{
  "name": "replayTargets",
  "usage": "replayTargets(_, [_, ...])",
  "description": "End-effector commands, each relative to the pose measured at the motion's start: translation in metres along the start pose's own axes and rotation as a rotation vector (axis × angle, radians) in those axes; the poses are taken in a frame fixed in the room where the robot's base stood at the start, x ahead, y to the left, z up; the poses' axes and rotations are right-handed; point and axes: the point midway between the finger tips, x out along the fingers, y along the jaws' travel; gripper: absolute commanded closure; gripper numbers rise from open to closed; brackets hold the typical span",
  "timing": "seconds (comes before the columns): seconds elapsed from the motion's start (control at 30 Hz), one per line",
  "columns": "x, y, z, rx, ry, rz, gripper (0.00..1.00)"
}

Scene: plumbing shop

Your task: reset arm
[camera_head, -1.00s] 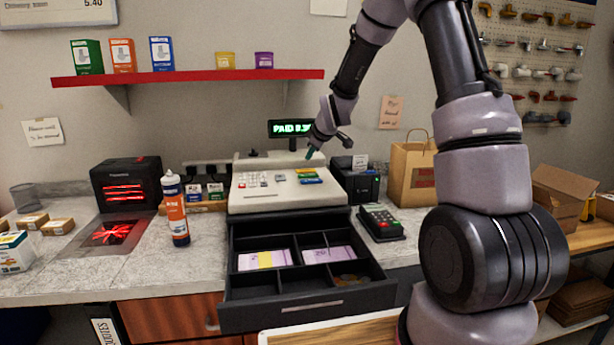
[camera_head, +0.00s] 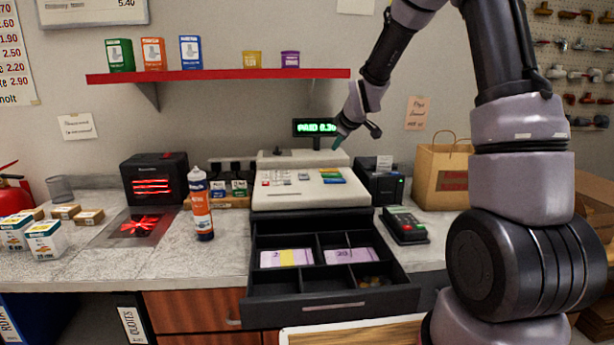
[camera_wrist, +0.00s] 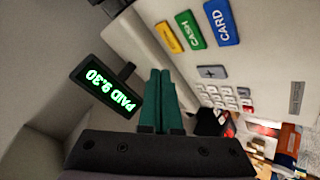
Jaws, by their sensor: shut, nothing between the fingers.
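My gripper (camera_head: 338,141) is above the right side of the cash register (camera_head: 300,158), near its coloured keys. In the wrist view its green fingers (camera_wrist: 160,88) are together with nothing between them. The register's keys labelled CASH (camera_wrist: 188,30) and CARD (camera_wrist: 221,22) show there, apart from the fingers. The customer display (camera_head: 314,127) is lit green, and in the wrist view the display (camera_wrist: 107,90) reads PAID 9.30.
An orange-labelled tube (camera_head: 202,210) stands left of the register. A card terminal (camera_head: 404,225), a black printer (camera_head: 381,183) and a paper bag (camera_head: 441,180) stand to the right. A red shelf (camera_head: 220,75) with boxes hangs above. Bare counter (camera_head: 220,255) shows left of the drawer.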

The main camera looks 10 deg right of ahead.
Motion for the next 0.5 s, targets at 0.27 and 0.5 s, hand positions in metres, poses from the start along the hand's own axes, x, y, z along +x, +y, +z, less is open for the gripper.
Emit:
replayTargets(0.27, [-0.137,0.000,0.010,0.350,-0.060,0.006,1.00])
replayTargets(0.5, [-0.251,-0.034,0.040,0.726,-0.105,-0.003,1.00])
